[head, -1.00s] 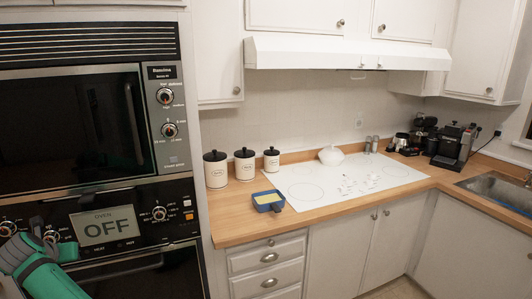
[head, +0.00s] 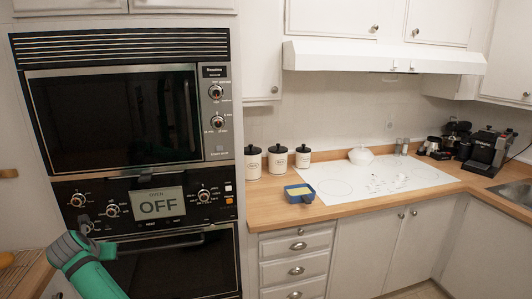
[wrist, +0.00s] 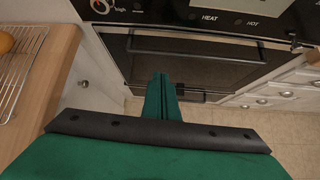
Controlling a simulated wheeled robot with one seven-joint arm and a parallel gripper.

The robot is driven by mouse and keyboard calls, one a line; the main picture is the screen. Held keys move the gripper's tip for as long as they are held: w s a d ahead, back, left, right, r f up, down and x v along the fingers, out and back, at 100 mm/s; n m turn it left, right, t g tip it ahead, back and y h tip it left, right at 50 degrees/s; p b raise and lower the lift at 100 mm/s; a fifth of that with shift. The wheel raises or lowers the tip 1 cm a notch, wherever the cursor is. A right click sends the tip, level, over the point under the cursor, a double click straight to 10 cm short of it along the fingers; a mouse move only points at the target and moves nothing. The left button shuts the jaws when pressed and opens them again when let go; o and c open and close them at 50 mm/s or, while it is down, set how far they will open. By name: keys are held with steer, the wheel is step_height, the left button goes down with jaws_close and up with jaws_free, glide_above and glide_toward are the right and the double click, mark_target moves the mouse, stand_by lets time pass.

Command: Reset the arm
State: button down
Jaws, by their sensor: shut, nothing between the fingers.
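My green and grey arm shows at the lower left of the head view, in front of the wall oven (head: 150,215). In the wrist view my gripper (wrist: 164,76) is shut, its two green fingers together with nothing between them. The fingers point toward the lower oven door (wrist: 190,62), apart from its handle as far as I can tell. The oven display (head: 158,204) reads OFF. In the head view the fingertips are hard to make out.
A wooden counter (wrist: 30,95) with a wire rack (wrist: 18,62) lies at left. On the right counter (head: 262,212) are several canisters (head: 279,160), a blue dish (head: 299,193) and a white cooktop (head: 375,180). Open floor (wrist: 280,135) shows at right in the wrist view.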

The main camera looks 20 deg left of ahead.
steer(key=s+d+f+m+y, duration=0.1)
steer(key=s+d+f+m, duration=0.1)
steer(key=d+f+m, duration=0.6)
steer(key=s+d+f+m+y, duration=0.15)
steer(key=d+f, duration=0.25)
steer(key=f, duration=0.9)
steer(key=s+d+f+m+t, duration=0.1)
steer(key=s+d+f+m, duration=0.1)
steer(key=d+f+m, duration=0.3)
steer(key=s+d+f+m, duration=0.1)
steer(key=s+d+m, duration=0.2)
steer(key=d, duration=0.4)
steer(key=s+d+f+m+t, duration=0.1)
steer(key=s+d+f+m, duration=0.2)
steer(key=d, duration=0.4)
steer(key=s+d+m+t+h, duration=0.2)
steer(key=s+d+m, duration=0.4)
steer(key=d, duration=0.5)
steer(key=s+d+m+t+h, duration=0.1)
steer(key=s+d+m, duration=0.5)
steer(key=d, duration=0.4)
steer(key=s+d+r+m+t+h, duration=0.2)
steer(key=s+d+r+m+h, duration=0.2)
steer(key=s+d+r+m, duration=0.5)
steer(key=s+d+r, duration=0.5)
steer(key=s+d, duration=0.1)
steer(key=shift+s+d+r+t+h, duration=0.25)
steer(key=shift+d+r+t+h, duration=0.05)
steer(key=shift+d+h, duration=0.05)
steer(key=shift+w, duration=0.1)
